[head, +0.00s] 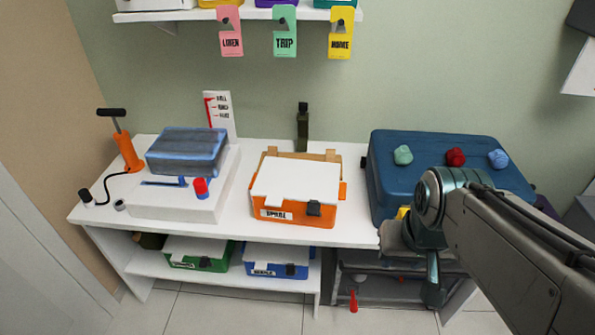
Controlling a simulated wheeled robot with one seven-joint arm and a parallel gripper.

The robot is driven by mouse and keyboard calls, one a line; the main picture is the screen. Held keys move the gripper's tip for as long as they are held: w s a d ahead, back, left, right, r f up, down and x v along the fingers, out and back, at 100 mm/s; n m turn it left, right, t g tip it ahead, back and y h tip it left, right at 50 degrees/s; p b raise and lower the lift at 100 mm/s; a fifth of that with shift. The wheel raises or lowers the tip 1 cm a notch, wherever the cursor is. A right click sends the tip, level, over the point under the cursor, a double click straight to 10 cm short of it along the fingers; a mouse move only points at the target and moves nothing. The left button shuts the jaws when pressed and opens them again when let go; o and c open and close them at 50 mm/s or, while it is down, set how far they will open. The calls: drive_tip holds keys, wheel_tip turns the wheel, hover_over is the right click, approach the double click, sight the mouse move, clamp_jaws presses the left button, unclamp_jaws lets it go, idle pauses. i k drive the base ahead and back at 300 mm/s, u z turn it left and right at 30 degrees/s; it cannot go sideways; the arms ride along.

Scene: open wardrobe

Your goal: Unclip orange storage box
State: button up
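The orange storage box (296,210) stands upright on the white bench, near its middle. Its white lid (297,180) lies flat on top and looks closed. A dark clip (314,208) sits on the front face, right of a white label, and appears to lie against the box. An orange tab (343,190) sticks out on the right side. My gripper (432,292) hangs at the end of my arm, right of the box and lower in the picture, in front of the bench. It is apart from the box. Its fingers cannot be made out clearly.
A blue case (385,165) with coloured knobs stands right of the box, partly behind my arm. A white unit (175,205) with a blue bundle stands left. Green (200,255) and blue (275,262) boxes sit on the lower shelf. Hanging tags (285,30) are above.

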sight(314, 209)
drive_tip(key=u, duration=2.7)
drive_tip(key=k, duration=1)
drive_tip(key=z, duration=2.05)
